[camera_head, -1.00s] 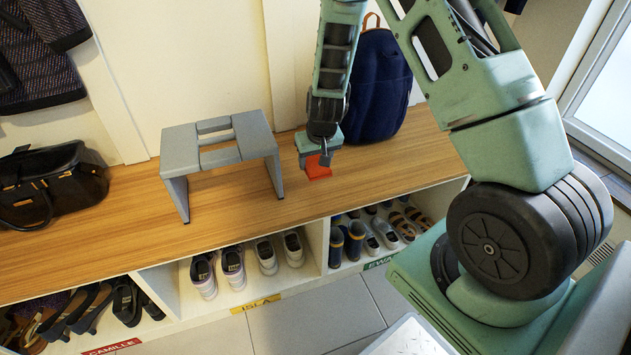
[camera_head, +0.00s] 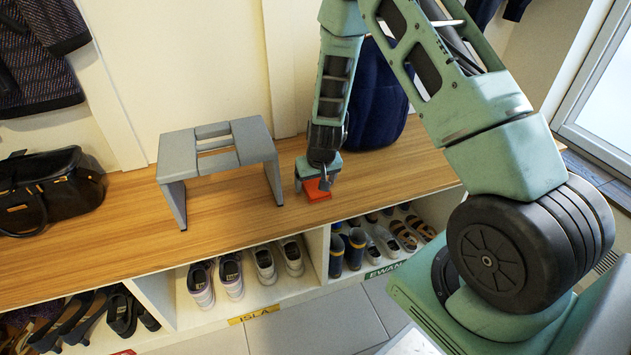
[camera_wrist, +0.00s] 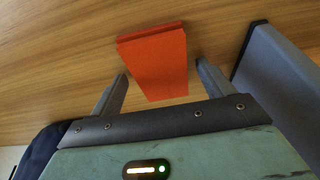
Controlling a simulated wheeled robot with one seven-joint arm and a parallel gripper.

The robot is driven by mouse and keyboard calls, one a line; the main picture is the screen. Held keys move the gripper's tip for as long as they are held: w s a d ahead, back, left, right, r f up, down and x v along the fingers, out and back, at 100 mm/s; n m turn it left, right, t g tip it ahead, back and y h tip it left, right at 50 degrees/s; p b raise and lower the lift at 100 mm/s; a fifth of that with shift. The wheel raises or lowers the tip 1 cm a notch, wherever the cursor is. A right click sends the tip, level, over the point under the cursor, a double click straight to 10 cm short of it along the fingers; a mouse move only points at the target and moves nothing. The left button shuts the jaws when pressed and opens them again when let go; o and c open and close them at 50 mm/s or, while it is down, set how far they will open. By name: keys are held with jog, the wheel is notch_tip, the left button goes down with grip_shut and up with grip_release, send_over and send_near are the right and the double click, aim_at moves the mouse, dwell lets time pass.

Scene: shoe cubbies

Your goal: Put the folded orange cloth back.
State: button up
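The folded orange cloth (camera_head: 316,190) is at the wooden bench top, between the grey stool and the backpack. It shows as a flat orange block in the wrist view (camera_wrist: 155,65), with wood around it. My gripper (camera_head: 312,183) is low over the bench, around the cloth. In the wrist view my gripper's fingers (camera_wrist: 162,72) are apart on either side of the cloth. A clear gap shows at the right finger; the left fingertip is close to the cloth's edge, and I cannot tell if it touches. The cloth's back part is hidden by my gripper in the head view.
The grey stool (camera_head: 218,150) stands just left of my gripper. A dark blue backpack (camera_head: 377,100) stands behind on the right. A black handbag (camera_head: 50,190) sits at the far left of the bench (camera_head: 110,240). Labelled shoe cubbies (camera_head: 255,314) lie below. Bench room is free in front.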

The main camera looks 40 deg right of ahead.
jog(key=shift+r, duration=0.1)
jog(key=d+p+v, duration=0.1)
jog(key=p+v, duration=0.3)
jog(key=v, duration=0.8)
jog(key=s+a+r+n+y, duration=0.1)
jog(key=s+a+r+n, duration=0.15)
jog(key=a, duration=0.45)
jog(key=s+a+r+n+g+y, duration=0.1)
jog(key=s+a+r, duration=0.25)
jog(key=a, duration=0.25)
jog(key=s+a+r+n+y, duration=0.1)
jog(key=s+a+r, duration=0.1)
jog(key=a+r, duration=0.35)
jog(key=s+a+r+n+g, duration=0.1)
jog(key=s+a+r+n, duration=0.1)
jog(key=s, duration=0.7)
jog(key=s+a+r+n+g+h, duration=0.1)
jog(key=s+a+r+n, duration=0.2)
jog(key=s, duration=0.7)
jog(key=shift+a+r+n, duration=0.25)
jog(key=shift+a+n, duration=0.4)
jog(key=shift+a, duration=0.6)
jog(key=shift+r, duration=0.1)
